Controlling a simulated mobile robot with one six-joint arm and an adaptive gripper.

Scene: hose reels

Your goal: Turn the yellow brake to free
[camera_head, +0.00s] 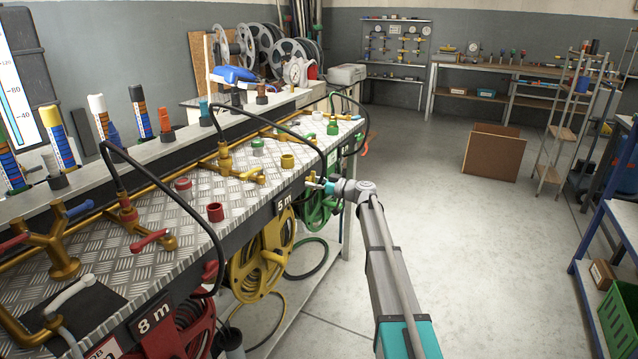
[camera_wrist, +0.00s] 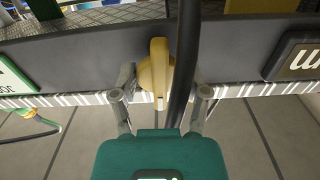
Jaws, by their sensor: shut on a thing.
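The yellow brake (camera_wrist: 154,72) is a small lever on the dark front edge of the bench. In the wrist view it stands upright, long side up and down. My gripper (camera_wrist: 160,82) has one finger on each side of it and is shut on it. In the head view my gripper (camera_head: 325,185) reaches the bench front, right of the "5 m" label (camera_head: 284,201); there it largely hides the brake. No mark showing the brake's setting can be read.
A black hose (camera_wrist: 185,60) passes close to the brake's right side in the wrist view. The yellow reel (camera_head: 258,262) and green reel (camera_head: 318,208) hang below the bench top; a red reel (camera_head: 183,325) hangs nearer.

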